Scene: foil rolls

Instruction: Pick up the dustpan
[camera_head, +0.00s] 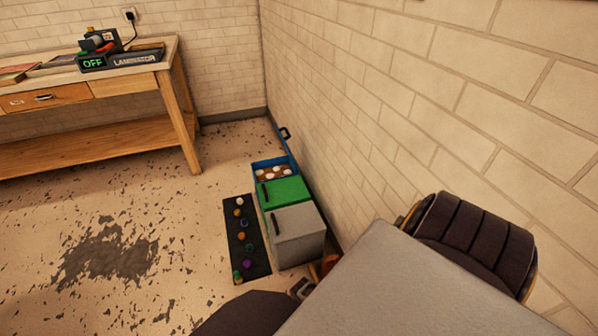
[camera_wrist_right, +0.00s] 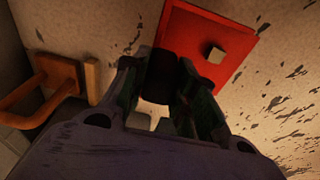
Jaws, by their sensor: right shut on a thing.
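In the right wrist view, a flat red dustpan (camera_wrist_right: 218,50) lies beyond my right gripper (camera_wrist_right: 163,88). A dark, handle-like part runs from the red pan down between the fingers. My right gripper is shut on this dark part. A small pale block shows on the red face. I cannot tell whether the pan touches the floor or hangs above it. The head view does not clearly show the dustpan or my right gripper, and my left gripper is in neither view.
Bins with a grey lid (camera_head: 297,224), a green lid (camera_head: 284,191) and an open blue bin (camera_head: 259,164) stand along the right wall. A black strip (camera_head: 234,216) with small coloured balls lies beside them. A workbench (camera_head: 120,138) stands back left.

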